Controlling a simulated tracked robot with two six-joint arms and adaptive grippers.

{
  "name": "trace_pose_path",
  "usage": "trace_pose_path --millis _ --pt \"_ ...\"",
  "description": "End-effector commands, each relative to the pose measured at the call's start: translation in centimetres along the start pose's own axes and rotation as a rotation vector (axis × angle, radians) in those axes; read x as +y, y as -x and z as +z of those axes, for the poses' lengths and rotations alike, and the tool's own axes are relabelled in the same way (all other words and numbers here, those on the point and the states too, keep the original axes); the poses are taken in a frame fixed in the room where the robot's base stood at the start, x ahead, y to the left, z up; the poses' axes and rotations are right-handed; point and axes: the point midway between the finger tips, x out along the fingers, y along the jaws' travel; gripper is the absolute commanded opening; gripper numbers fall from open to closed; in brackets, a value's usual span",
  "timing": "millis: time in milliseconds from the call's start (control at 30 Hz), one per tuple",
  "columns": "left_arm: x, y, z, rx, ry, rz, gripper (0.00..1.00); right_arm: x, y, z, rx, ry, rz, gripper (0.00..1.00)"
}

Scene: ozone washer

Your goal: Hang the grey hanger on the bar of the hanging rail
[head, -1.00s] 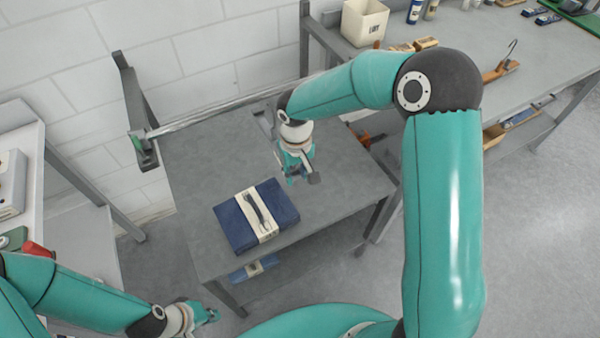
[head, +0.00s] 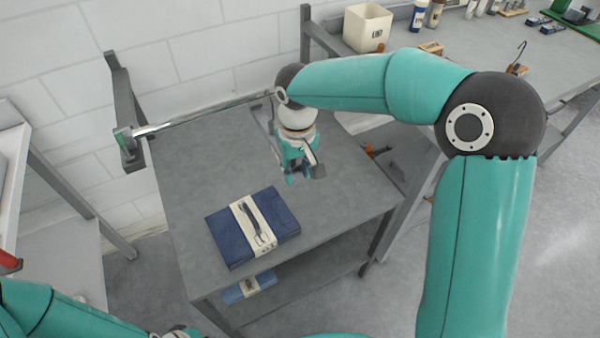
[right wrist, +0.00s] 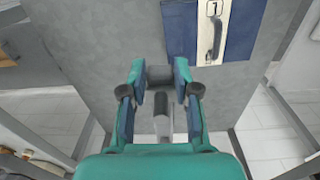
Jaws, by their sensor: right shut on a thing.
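My right gripper (head: 302,170) is over the back part of the grey table, behind and right of the blue case. It is shut on the grey hanger, which shows in the right wrist view as a grey block (right wrist: 160,75) between the fingertips (right wrist: 161,86). Most of the hanger is hidden by the gripper, and its hook cannot be made out. The bar (head: 195,116) of the hanging rail runs along the wall side of the table, left of the gripper and apart from it. Its right end is hidden by my right arm.
The grey table (head: 190,180) holds a folded blue case (head: 275,212) with a pale band. A rail bracket (head: 127,115) stands at the left. A bench (head: 450,40) at the right carries a white bin (head: 366,28), bottles and a wooden block with a hook.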

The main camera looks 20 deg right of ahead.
Motion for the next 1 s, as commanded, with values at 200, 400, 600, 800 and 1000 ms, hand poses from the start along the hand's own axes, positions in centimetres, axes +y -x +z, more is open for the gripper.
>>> trace_pose_path --millis 200,400,600,800,1000 --pt "0.4 1.2 0.0 0.000 0.000 0.000 0.00 0.0 0.2 -1.9 0.000 0.000 0.000 0.00" --pt "0.8 2.2 0.0 0.000 0.000 0.000 0.00 -0.1 0.2 -3.5 0.001 -0.001 0.000 0.00" --pt "1.2 3.2 0.0 0.000 0.000 0.000 0.00 -0.1 0.1 -5.1 0.001 -0.001 0.000 0.00" --pt "1.0 2.8 0.0 0.000 0.000 0.000 0.00 -0.2 -1.2 -5.9 0.000 0.000 0.000 0.00" --pt "0.7 1.9 0.0 -0.001 0.000 0.000 0.00 -0.1 -2.4 -5.9 0.001 -0.001 0.000 0.00"
